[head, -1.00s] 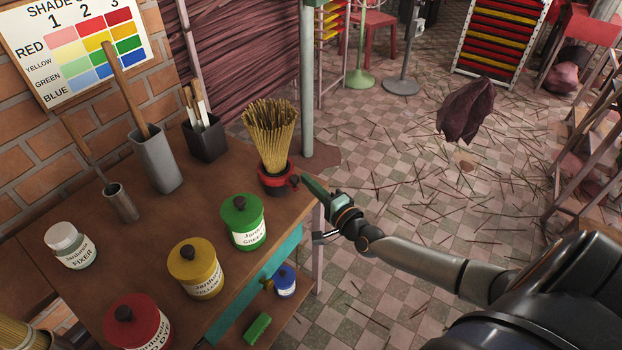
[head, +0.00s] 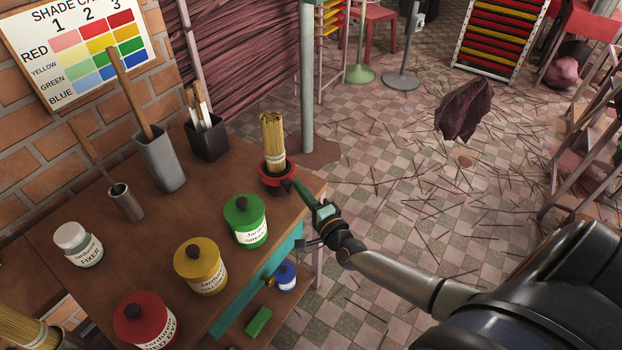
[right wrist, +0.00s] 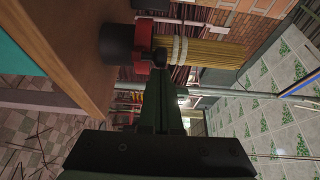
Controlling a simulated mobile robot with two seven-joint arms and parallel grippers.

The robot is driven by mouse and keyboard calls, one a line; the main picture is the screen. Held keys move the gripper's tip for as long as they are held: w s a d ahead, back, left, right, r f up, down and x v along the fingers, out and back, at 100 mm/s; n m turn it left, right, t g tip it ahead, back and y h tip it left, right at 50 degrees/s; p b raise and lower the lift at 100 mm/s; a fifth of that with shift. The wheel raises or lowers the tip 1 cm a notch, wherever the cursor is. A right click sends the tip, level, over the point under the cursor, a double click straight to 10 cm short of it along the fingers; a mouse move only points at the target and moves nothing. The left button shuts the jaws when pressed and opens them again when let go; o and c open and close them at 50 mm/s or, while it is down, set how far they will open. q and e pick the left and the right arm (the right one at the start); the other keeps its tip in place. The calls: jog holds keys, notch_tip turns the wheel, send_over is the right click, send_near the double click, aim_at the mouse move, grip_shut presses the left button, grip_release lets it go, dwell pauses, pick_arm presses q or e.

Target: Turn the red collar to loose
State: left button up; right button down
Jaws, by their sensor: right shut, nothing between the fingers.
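The red collar (head: 266,179) sits around a dark holder at the right end of the wooden table, with a small dark knob (head: 286,186) on its right side. A bundle of thin yellow sticks (head: 273,140) stands upright in it, gathered tight with a pale band. In the right wrist view the collar (right wrist: 143,42) and sticks (right wrist: 205,50) appear sideways. My right gripper (head: 300,187) is shut and empty, its tips beside the collar's knob; whether they touch it I cannot tell. My left gripper is not in view.
Green (head: 244,222), yellow (head: 200,268) and red (head: 146,322) lidded jars stand along the table's front. A white jar (head: 78,244), a grey holder (head: 160,165) and a black brush pot (head: 206,138) stand behind. A pole (head: 307,90) rises behind the bundle.

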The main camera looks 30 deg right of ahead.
jog(key=shift+w+a, duration=0.1)
jog(key=shift+a, duration=1.3)
jog(key=shift+a, duration=0.2)
